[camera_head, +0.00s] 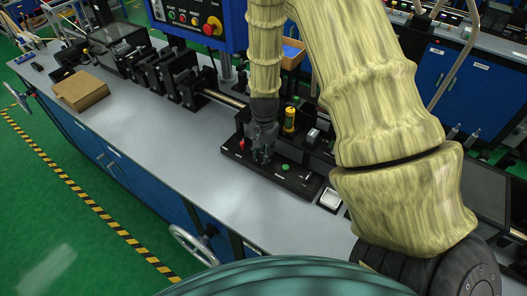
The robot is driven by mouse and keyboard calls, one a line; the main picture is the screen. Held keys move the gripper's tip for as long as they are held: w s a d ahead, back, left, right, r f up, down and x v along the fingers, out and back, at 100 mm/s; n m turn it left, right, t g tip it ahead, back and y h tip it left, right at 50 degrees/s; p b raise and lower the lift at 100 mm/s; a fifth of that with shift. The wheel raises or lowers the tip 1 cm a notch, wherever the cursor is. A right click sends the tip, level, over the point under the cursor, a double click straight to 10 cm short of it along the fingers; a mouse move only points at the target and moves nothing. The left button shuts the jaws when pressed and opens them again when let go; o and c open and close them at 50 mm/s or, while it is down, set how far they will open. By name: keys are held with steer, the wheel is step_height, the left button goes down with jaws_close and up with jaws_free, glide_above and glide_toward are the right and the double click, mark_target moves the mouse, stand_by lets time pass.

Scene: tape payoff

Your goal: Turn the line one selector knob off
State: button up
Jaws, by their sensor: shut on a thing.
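My gripper (263,157) points down over a black control panel (300,183) on the grey bench. Its fingers are closed at the panel surface, between a small red control (242,144) on the left and a green button (285,167) on the right. The line one selector knob is hidden by the fingers, which appear to be shut on it. Its turned position cannot be seen.
A yellow cylinder (289,120) stands close behind my gripper. A white rocker switch (331,198) sits right of the panel. Dark machine blocks (185,83) and a brown box (80,90) stand left. The grey bench top (185,150) is clear in front.

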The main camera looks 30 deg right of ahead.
mark_target(263, 154)
steer(key=shift+m, duration=1)
steer(key=o, duration=0.8)
steer(key=shift+c, duration=0.2)
step_height(263, 154, up, 12)
stand_by(0.5)
